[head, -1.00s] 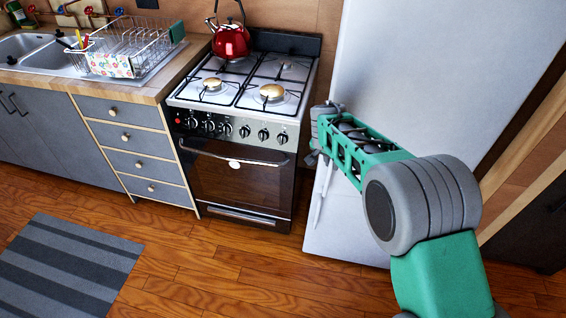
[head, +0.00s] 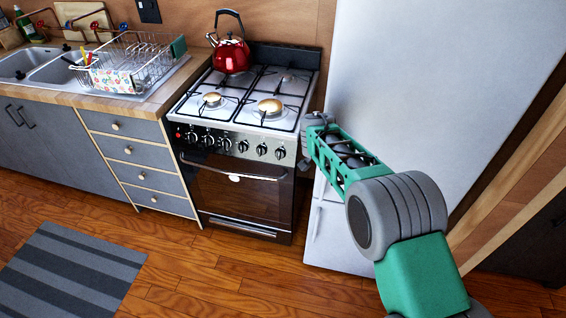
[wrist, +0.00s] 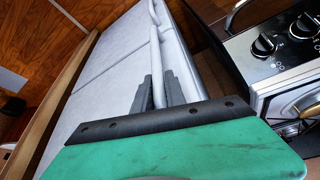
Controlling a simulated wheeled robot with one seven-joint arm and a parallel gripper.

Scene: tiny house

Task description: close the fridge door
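The fridge door (head: 410,90) is a tall pale grey panel right of the stove. It also fills the middle of the wrist view (wrist: 105,85), where a seam crosses it. I cannot tell whether it is fully shut or slightly ajar. A slim pale handle (wrist: 155,45) runs along the door near its stove-side edge. Another handle (head: 316,222) shows lower in the head view. My gripper (head: 313,135) is at the door's left edge. In the wrist view its dark fingers (wrist: 159,90) lie on both sides of the handle; whether they press on it is unclear.
The stove (head: 240,140) with a red kettle (head: 231,55) stands close to the left of the door. Drawers (head: 140,165) and a sink counter are further left. A wooden panel (head: 520,190) is at the right. The wooden floor in front is clear, with a striped rug (head: 70,275).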

